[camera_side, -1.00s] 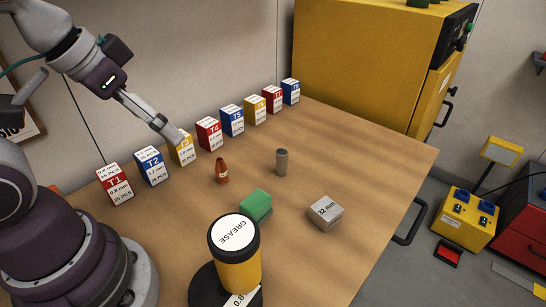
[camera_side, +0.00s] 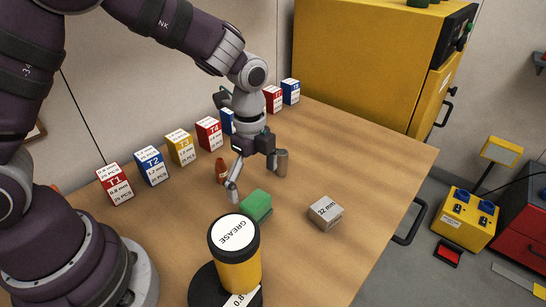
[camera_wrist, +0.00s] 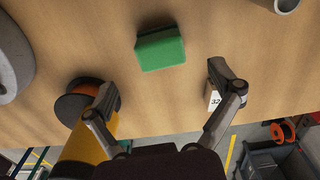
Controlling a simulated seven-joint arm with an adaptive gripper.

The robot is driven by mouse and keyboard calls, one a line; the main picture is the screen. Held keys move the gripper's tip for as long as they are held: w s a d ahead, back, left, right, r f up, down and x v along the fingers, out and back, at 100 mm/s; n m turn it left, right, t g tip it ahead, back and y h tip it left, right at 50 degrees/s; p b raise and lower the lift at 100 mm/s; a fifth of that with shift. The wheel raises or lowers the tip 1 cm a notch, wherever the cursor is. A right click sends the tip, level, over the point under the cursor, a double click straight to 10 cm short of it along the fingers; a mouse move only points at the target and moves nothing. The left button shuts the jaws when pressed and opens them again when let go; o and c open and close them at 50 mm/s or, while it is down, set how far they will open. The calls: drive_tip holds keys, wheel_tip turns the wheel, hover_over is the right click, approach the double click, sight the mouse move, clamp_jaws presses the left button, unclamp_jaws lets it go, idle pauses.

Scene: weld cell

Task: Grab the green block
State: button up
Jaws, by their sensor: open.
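The green block (camera_side: 256,205) lies on the wooden table behind the yellow grease can in the side view. In the wrist view the green block (camera_wrist: 160,49) is ahead of the fingertips, between their lines and apart from them. My gripper (camera_side: 257,180) points down above the table, behind and a little above the block in the side view. In the wrist view my gripper (camera_wrist: 160,82) has its fingers spread wide with nothing between them.
The grease can (camera_side: 238,265) stands close in front of the block. A grey 32 mm block (camera_side: 326,212) lies to its right. An orange-brown cone-shaped piece (camera_side: 221,172) stands near the left finger. Several labelled boxes (camera_side: 180,148) line the back edge. The right table area is clear.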

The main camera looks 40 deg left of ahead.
sight(255, 200)
wheel_tip(255, 200, down, 5)
drive_tip(key=c, duration=1.2)
